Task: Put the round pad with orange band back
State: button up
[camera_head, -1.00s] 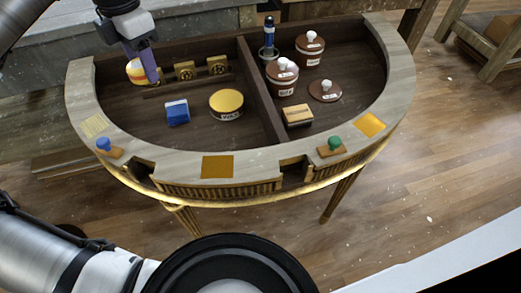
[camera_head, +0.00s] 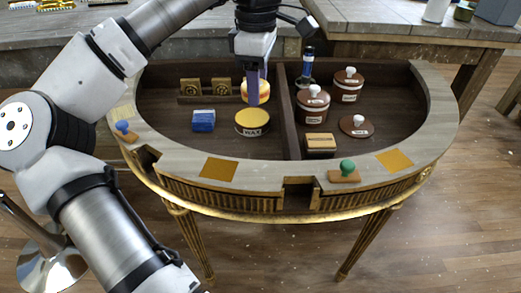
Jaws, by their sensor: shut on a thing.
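The round pad with orange band (camera_head: 247,92) is pale and yellow-orange, in the left compartment of the half-round console (camera_head: 447,112). My gripper (camera_head: 256,98) points down and is shut on it; the fingers hide part of the pad. The pad appears just behind the round yellow-lidded WAX tin (camera_head: 252,122), near the divider (camera_head: 290,120). I cannot tell whether it touches the floor or hangs above it. A low wooden rack (camera_head: 205,98) with two square gold pieces stands to the pad's left.
A blue block (camera_head: 203,120) lies left of the tin. The right compartment holds brown lidded jars (camera_head: 313,105), a loose brown lid (camera_head: 356,126), a blue-topped bottle (camera_head: 306,66) and a wooden block (camera_head: 320,144). Blue (camera_head: 123,128) and green (camera_head: 347,168) knobs sit on the rim.

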aim_at(259, 156)
notch_tip(259, 156, down, 15)
jog(key=shift+f+b, duration=0.2)
jog(key=shift+b, duration=0.6)
jog(key=shift+f, duration=0.2)
jog(key=o, duration=0.9)
jog(key=shift+r, duration=0.1)
jog(key=shift+o, duration=0.2)
notch_tip(259, 156, up, 11)
jog(key=shift+r+p, duration=0.1)
jog(key=shift+p, duration=0.6)
jog(key=shift+r, duration=0.55)
jog(key=shift+d, duration=0.1)
